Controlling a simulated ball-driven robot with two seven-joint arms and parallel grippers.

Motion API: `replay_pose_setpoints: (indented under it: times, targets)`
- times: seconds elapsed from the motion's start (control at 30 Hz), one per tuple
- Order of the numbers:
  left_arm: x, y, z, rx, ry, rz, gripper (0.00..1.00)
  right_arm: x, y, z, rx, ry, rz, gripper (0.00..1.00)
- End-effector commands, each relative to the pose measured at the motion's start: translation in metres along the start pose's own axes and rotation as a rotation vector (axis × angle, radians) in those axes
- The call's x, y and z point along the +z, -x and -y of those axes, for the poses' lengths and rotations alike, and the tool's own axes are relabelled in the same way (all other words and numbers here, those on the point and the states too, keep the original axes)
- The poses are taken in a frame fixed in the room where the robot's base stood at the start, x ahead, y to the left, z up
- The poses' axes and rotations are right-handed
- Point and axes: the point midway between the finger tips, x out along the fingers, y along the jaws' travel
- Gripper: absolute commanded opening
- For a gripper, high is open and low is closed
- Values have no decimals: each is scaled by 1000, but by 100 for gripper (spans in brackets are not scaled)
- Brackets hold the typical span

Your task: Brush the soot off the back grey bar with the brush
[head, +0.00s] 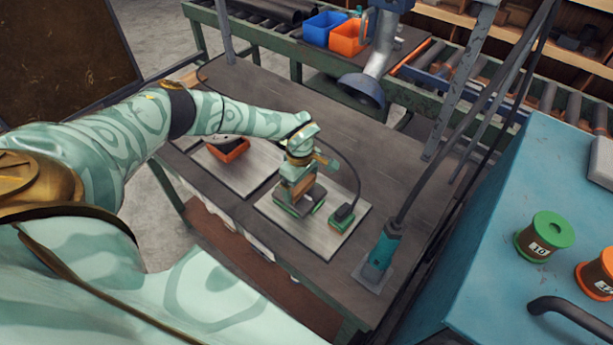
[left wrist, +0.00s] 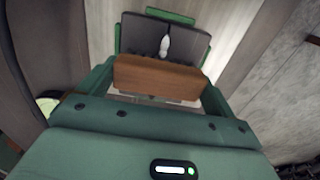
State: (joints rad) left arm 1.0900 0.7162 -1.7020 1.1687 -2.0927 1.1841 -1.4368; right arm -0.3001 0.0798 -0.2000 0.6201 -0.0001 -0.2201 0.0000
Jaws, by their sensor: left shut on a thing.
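My left gripper (head: 298,184) is over the light board on the bench, shut on the brush. The brush's brown wooden block (left wrist: 158,78) lies between my green fingers in the left wrist view; its brown side shows small in the head view. Just beyond it is a grey bar (left wrist: 190,42) with green holders at its ends. Dark tufts and a pale streak show where brush and bar meet; I cannot tell whether they touch, or which dark marks are soot. In the head view the grey bar (head: 316,191) is partly hidden by my gripper. My right gripper is not in view.
An orange tray (head: 228,149) sits on the other board. A teal tool (head: 382,250) stands near the bench's right edge. A funnel-shaped hood (head: 362,88) hangs behind.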

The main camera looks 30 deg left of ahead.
Motion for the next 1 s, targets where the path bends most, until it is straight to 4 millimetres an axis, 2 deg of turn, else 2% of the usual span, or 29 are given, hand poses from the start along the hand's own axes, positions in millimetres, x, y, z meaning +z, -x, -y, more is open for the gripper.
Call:
replay_pose_setpoints:
  times: [1.0]
  targets:
    - [-56, 0, 0, 1, 0, 1, 72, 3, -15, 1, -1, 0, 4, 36]
